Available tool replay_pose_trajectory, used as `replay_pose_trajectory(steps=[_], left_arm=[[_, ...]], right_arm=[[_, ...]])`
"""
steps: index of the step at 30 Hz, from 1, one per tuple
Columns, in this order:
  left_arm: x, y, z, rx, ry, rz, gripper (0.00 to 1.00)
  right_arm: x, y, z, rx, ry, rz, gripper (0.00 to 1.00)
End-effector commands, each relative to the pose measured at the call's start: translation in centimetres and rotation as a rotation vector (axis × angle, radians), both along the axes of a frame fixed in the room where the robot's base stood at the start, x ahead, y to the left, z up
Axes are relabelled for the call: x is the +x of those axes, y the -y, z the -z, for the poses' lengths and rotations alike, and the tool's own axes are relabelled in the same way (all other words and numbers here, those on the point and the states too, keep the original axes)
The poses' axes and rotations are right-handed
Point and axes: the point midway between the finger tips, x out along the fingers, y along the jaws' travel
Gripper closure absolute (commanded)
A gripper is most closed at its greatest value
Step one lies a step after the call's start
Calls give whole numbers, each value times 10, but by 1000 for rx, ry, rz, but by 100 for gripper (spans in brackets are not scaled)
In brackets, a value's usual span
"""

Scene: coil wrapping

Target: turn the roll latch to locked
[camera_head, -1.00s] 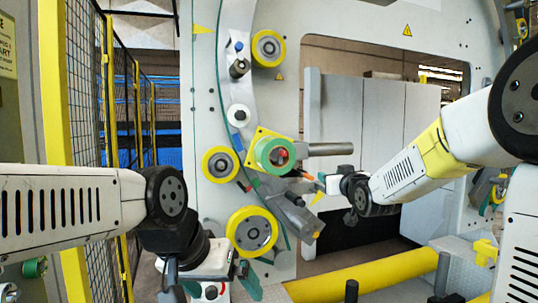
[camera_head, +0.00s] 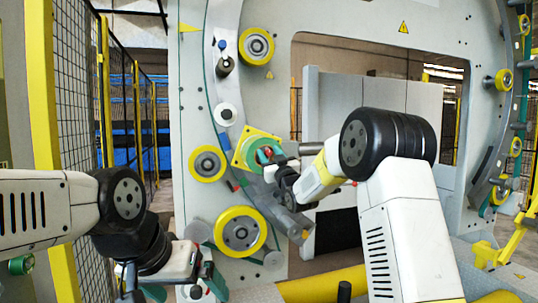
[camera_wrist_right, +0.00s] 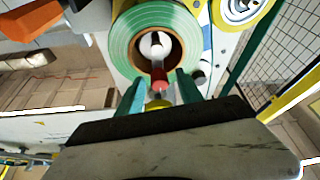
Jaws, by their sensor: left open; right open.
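In the right wrist view, a green tape roll (camera_wrist_right: 122,40) faces me with a dark core. A pale, round-ended latch piece (camera_wrist_right: 156,44) sits in the core. A red part (camera_wrist_right: 160,85) comes toward me below it. My right gripper (camera_wrist_right: 160,79) is open, its teal fingers on either side of the red part; contact is not clear. In the head view the roll (camera_head: 251,155) is on a yellow plate (camera_head: 240,151), partly hidden by my right gripper (camera_head: 270,157). My left gripper (camera_head: 209,281) is open, low and left, away from the roll.
Yellow-rimmed rollers (camera_head: 240,232) and the curved ring frame surround the roll. A grey bracket (camera_head: 285,219) slants below it. A mesh fence (camera_head: 84,110) stands at left. A yellow tube (camera_head: 325,285) runs low in front.

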Motion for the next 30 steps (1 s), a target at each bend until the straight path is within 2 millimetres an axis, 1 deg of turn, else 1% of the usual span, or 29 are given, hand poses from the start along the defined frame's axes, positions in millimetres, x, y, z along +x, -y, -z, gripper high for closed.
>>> replay_pose_trajectory(steps=[3, 9, 11, 12, 16, 24, 30], left_arm=[[0, 0, 0, 0, 0, 0, 0], [0, 0, 0, 0, 0, 0, 0], [0, 0, 0, 0, 0, 0, 0], [0, 0, 0, 0, 0, 0, 0], [0, 0, 0, 0, 0, 0, 0], [0, 0, 0, 0, 0, 0, 0], [0, 0, 0, 0, 0, 0, 0]], right_arm=[[4, -1, -2, 0, -1, 1, 57], [4, -1, -2, 0, -1, 1, 57], [4, -1, -2, 1, -1, 1, 67], [4, -1, -2, 1, -1, 1, 74], [4, -1, -2, 0, -1, 1, 100], [4, 0, -2, 9, -4, 2, 100], [4, 2, -2, 65, -22, 2, 100]])
